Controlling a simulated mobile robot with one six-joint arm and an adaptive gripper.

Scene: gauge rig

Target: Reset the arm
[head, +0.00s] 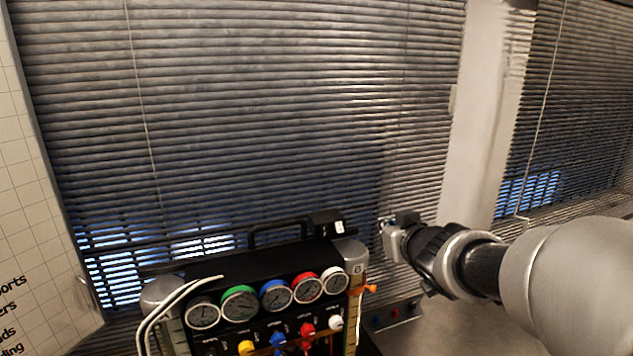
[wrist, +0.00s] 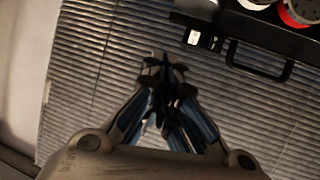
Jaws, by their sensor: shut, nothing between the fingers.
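My arm reaches in from the right in the head view. Its wrist end (head: 392,240) is beside the right end of the gauge rig, and the fingers are hard to make out there. In the wrist view my gripper (wrist: 163,68) has its fingertips together, with nothing between them. Window blinds lie behind it in that view. The gauge rig (head: 228,262) is a black case with a row of round gauges in white, green, blue and red rims. Coloured knobs sit below the gauges. My gripper appears apart from the rig.
The rig's black handle (head: 280,228) stands up on top, and also shows in the wrist view (wrist: 262,72). An orange valve (head: 370,289) juts from its right side. White hoses (head: 165,305) curve at its left. Blinds (head: 250,110) cover the window behind. A whiteboard (head: 35,220) stands far left.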

